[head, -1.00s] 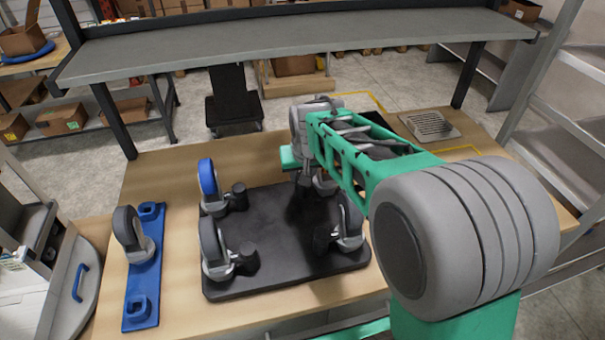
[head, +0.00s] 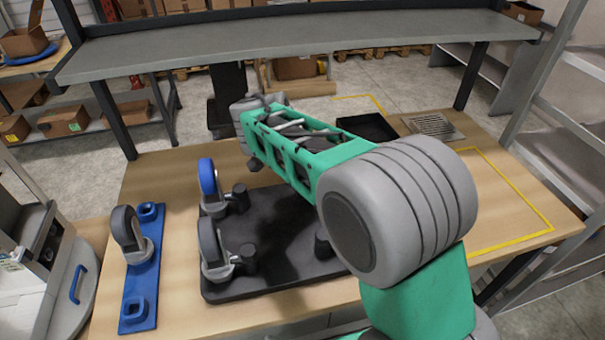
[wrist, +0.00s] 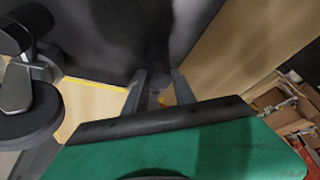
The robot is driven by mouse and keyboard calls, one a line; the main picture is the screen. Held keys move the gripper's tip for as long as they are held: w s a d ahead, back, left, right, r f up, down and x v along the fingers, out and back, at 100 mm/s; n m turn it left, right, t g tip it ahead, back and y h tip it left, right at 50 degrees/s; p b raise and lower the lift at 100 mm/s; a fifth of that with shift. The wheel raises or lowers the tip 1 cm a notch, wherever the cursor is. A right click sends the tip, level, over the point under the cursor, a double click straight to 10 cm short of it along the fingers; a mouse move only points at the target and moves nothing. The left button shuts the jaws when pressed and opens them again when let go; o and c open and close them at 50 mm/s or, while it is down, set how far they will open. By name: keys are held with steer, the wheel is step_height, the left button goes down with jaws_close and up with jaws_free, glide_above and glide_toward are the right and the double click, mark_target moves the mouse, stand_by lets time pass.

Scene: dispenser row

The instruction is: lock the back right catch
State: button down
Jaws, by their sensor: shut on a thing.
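A black plate (head: 275,225) lies on the wooden bench with caster wheels and black catches at its corners. The back left caster (head: 208,182) is blue-wheeled, the front left caster (head: 211,243) grey. Catches show at back left (head: 240,195), front left (head: 247,257) and front right (head: 323,245). The back right corner and its catch are hidden behind my arm in the head view. In the wrist view my gripper (wrist: 158,78) has its fingers closed on a dark catch (wrist: 157,57) against the dark plate. How the catch is turned cannot be told.
A blue holder (head: 138,285) with one grey caster (head: 128,229) lies left of the plate. A black tray (head: 368,127) and a metal grate (head: 433,126) stand at back right. A grey shelf (head: 290,42) spans the back. The yellow-outlined area at right is clear.

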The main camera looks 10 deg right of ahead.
steer(key=m+g, duration=0.1)
steer(key=m, duration=0.1)
steer(key=m+p, duration=0.1)
steer(key=m, duration=0.1)
steer(key=shift+w+a+r+g, duration=0.1)
steer(key=shift+w+g, duration=0.05)
steer(key=shift+g, duration=0.25)
steer(key=shift+w+m+g+h+p, duration=0.1)
steer(key=shift+m+g+h+p, duration=0.35)
steer(key=shift+m, duration=1.15)
steer(key=c, duration=1.3)
jaws_free()
steer(key=p+v, duration=0.3)
steer(key=v, duration=0.4)
steer(key=shift+r, duration=0.35)
